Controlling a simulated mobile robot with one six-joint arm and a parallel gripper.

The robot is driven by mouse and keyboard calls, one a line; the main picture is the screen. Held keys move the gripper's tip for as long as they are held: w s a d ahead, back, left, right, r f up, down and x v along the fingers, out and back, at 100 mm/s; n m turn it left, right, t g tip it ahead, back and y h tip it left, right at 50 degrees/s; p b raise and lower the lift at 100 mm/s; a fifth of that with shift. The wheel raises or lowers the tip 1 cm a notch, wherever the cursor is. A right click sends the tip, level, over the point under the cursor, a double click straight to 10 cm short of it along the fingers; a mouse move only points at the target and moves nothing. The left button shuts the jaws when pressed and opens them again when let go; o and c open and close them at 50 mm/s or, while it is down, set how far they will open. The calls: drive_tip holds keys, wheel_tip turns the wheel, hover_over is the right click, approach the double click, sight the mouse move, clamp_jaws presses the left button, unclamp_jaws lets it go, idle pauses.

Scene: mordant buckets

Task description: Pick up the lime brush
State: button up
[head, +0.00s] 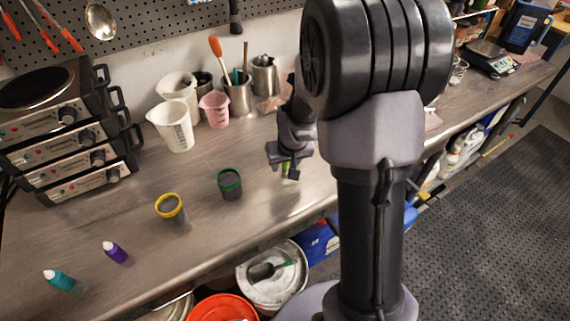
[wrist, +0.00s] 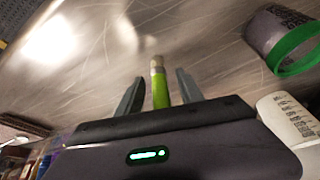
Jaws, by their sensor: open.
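The lime brush (wrist: 159,88) shows in the wrist view as a bright green handle with a pale end. It lies between the two fingers of my gripper (wrist: 159,92), with a gap on each side. My gripper is open and pointed down at the table. In the head view the gripper (head: 290,168) is low over the metal table, and a small bit of the lime brush (head: 293,172) shows beside it. Most of the brush is hidden there by the gripper. I cannot tell whether the fingers touch the table.
A green-rimmed cup (head: 229,184) stands left of my gripper, and a yellow-rimmed cup (head: 170,207) further left. White beakers (head: 175,128), a pink beaker (head: 215,108) and metal pots (head: 238,97) stand behind. Stacked hotplates (head: 70,130) are at the left. The table's front edge is close.

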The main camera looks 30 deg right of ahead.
drive_tip(key=shift+r, duration=0.1)
clamp_jaws()
